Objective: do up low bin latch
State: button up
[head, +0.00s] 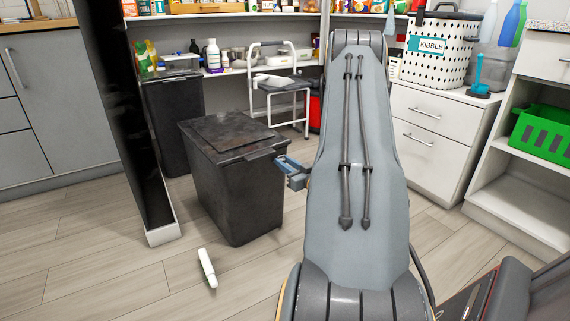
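The low bin (240,195) is a dark, worn box standing on the floor left of my arm. Its lid (222,135) lies on top and looks closed. A dark flap or lip (262,154) sticks out at the lid's front right edge; I cannot tell whether it is the latch or how it is set. My gripper (283,161) has blue-grey fingers and is just right of the bin, near lid height, pointing towards that edge. The view is too small to tell whether it touches the bin or whether the fingers are apart. My arm hides the area to the right.
A taller dark bin (173,115) stands behind. A black upright panel (120,110) is at the left. A folding step stool (283,85) stands at the back. White drawers (432,135) are to the right.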

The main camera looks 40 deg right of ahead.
jog(key=shift+w+r+g+p, duration=0.15)
jog(key=shift+r+g+p, duration=0.55)
jog(key=shift+p, duration=1.6)
jog(key=p, duration=0.1)
jog(key=g+p, duration=0.1)
jog(key=p, duration=0.1)
jog(key=shift+w+r+g+y, duration=0.15)
jog(key=shift+w+g+y, duration=0.1)
jog(key=shift+g+y, duration=0.05)
jog(key=o, duration=1.1)
jog(key=shift+c, duration=0.2)
jog(key=p+v, duration=0.3)
jog(key=v, duration=0.4)
jog(key=shift+s, duration=0.35)
